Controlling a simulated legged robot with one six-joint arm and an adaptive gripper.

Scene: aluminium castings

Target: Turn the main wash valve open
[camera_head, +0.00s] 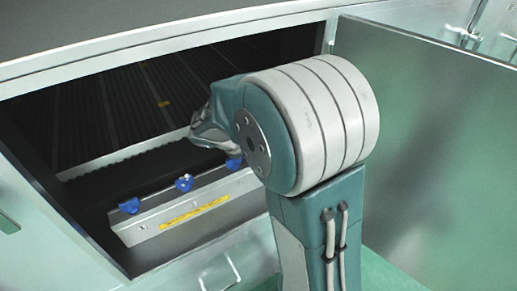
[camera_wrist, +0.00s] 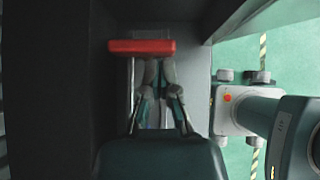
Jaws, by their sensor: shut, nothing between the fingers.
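A red bar handle (camera_wrist: 141,47) lies crosswise in the wrist view, in front of a dark grey panel; it looks like the valve's handle. A pale thin stem (camera_wrist: 131,90) shows below it. My gripper (camera_wrist: 155,66) is shut and empty, its fingertips at the bar's lower edge, right of its middle. I cannot tell whether they touch it.
Three blue knobs (camera_head: 184,182) sit along a grey box (camera_head: 150,222) with a yellow label (camera_head: 195,212) inside the cabinet. The open green door (camera_head: 425,140) stands right of my arm. A striped floor line (camera_wrist: 262,47) crosses the green floor.

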